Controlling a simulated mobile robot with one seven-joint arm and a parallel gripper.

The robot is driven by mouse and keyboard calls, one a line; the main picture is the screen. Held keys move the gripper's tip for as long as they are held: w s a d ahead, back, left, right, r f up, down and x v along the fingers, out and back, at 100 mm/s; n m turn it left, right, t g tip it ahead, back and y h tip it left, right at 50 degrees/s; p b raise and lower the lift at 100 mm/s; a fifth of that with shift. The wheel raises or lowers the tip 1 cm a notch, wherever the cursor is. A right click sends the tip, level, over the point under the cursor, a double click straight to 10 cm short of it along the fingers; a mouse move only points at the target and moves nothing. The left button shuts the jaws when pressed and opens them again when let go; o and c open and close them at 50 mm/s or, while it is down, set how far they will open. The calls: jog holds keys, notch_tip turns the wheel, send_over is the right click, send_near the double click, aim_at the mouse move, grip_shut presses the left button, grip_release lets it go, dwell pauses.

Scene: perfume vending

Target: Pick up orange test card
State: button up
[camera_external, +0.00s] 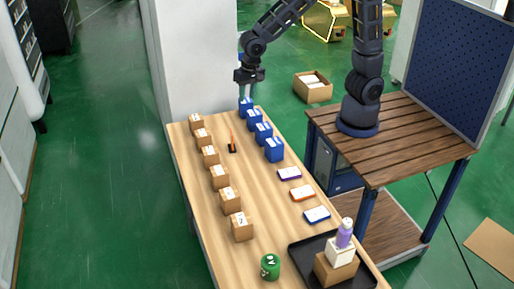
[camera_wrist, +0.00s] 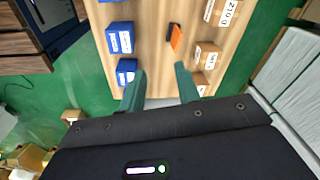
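A flat white card with an orange edge (camera_external: 302,193) lies on the wooden table (camera_external: 262,205), between a purple-edged card (camera_external: 289,174) and a blue-edged card (camera_external: 316,214). It does not show in the wrist view. A thin orange piece with a black base (camera_external: 232,143) is farther up the table, between two rows of boxes; it also shows in the wrist view (camera_wrist: 175,38). My gripper (camera_external: 246,97) points down at the table's far end, beside the blue boxes. In the wrist view its two fingers (camera_wrist: 161,88) are apart with nothing between them.
Blue boxes (camera_external: 274,149) line the right side and brown boxes (camera_external: 228,199) the left. A green can (camera_external: 270,266) stands near a black tray (camera_external: 303,261) holding a brown box, a white box and a purple bottle (camera_external: 344,232). The table's middle is mostly clear.

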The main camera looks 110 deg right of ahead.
aim_at(231, 132)
jog(key=w+f+m, duration=0.1)
jog(key=w+f, duration=0.1)
jog(key=f, duration=0.1)
jog(key=w+d+f+m, duration=0.1)
jog(key=w+f+m, duration=0.1)
jog(key=f, duration=0.2)
jog(key=w+d+f+m+g, duration=0.1)
jog(key=w+f, duration=0.1)
jog(key=f, duration=0.2)
jog(key=shift+w+d+m+h, duration=0.15)
jog(key=shift+w+m+h, duration=0.1)
jog(key=shift+m+h, duration=0.15)
jog(key=f, duration=0.5)
jog(key=shift+s+d, duration=0.1)
jog(key=shift+d, duration=0.3)
jog(key=shift+d+f, duration=0.2)
jog(key=shift+f, duration=2.7)
jog(key=shift+c, duration=0.2)
grip_shut()
